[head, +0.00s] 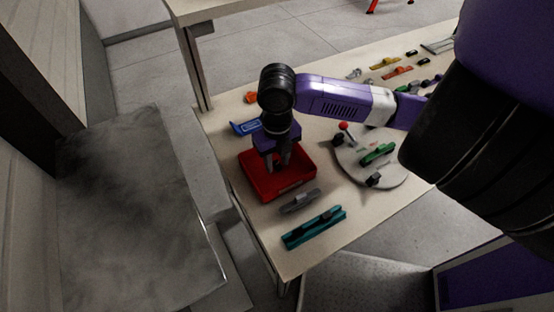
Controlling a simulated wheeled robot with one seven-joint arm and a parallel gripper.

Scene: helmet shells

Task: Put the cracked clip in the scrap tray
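A red tray (301,181) sits on the table at centre left; I take it for the scrap tray. My gripper (278,163) points straight down over it, with its grey fingertips low inside or just above the tray. Whether the fingers hold anything is too small and dark to tell. I cannot make out which piece is the cracked clip. A green clip-like piece (378,153) lies on the round grey plate (352,165) right of the tray, with a small dark piece (374,180) at the plate's near edge.
A grey part (300,201) and a teal bar (314,229) lie in front of the tray. A blue piece (245,127) and an orange piece (250,97) lie behind it. A red-topped knob (344,126) stands by the plate. Several coloured parts lie at the far right.

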